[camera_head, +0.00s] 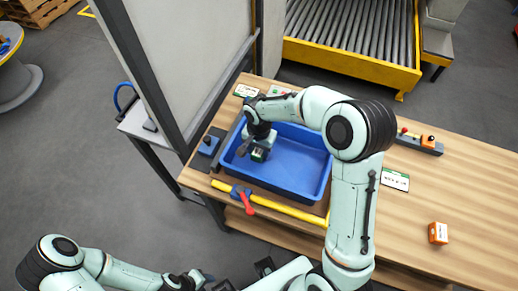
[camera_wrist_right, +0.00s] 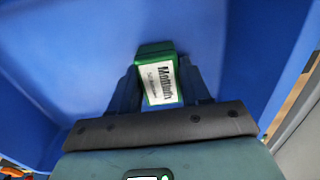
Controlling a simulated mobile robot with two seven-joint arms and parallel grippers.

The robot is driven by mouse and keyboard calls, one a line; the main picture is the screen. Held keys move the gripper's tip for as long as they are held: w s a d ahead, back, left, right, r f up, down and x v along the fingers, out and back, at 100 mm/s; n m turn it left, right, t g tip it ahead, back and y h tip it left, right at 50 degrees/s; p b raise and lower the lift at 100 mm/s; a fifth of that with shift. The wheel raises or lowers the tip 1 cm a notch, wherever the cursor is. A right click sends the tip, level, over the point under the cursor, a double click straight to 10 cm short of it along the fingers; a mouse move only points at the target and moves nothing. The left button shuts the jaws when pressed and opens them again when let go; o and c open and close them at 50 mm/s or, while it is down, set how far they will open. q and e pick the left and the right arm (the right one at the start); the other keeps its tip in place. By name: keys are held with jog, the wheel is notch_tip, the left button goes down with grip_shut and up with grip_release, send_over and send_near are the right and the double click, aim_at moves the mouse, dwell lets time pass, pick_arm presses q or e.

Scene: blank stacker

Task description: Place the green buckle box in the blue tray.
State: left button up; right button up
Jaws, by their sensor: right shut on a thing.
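The blue tray (camera_head: 300,165) lies on the wooden table, and its blue floor and walls fill most of the right wrist view (camera_wrist_right: 70,60). The green buckle box (camera_head: 259,154) with a white label is inside the tray's outline, near its left end. In the right wrist view the box (camera_wrist_right: 160,80) sits between the two dark fingers of my right gripper (camera_wrist_right: 163,85), which is shut on it. Whether the box touches the tray floor I cannot tell. My left arm shows at the bottom left of the head view, but its fingertips cannot be made out.
An orange box (camera_head: 438,233) stands on the table at the right. A label card (camera_head: 395,180) and a control bar (camera_head: 420,144) lie right of the tray. A yellow rail (camera_head: 285,209) with a red handle (camera_head: 245,203) runs along the front. A grey panel rises at the left.

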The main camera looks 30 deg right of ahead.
aim_at(259, 150)
jog(key=shift+f, duration=0.2)
jog(key=o, duration=1.1)
jog(key=shift+r, duration=0.1)
pick_arm(q)
jog(key=shift+s+f, duration=0.1)
pick_arm(e)
jog(key=shift+o, duration=0.2)
jog(key=shift+r, duration=0.1)
jog(key=shift+r, duration=0.35)
pick_arm(q)
jog(key=shift+w+r+p, duration=0.5)
jog(key=shift+r+p, duration=0.05)
jog(key=shift+r, duration=0.2)
pick_arm(e)
notch_tip(259, 150, up, 12)
jog(key=shift+f, duration=0.25)
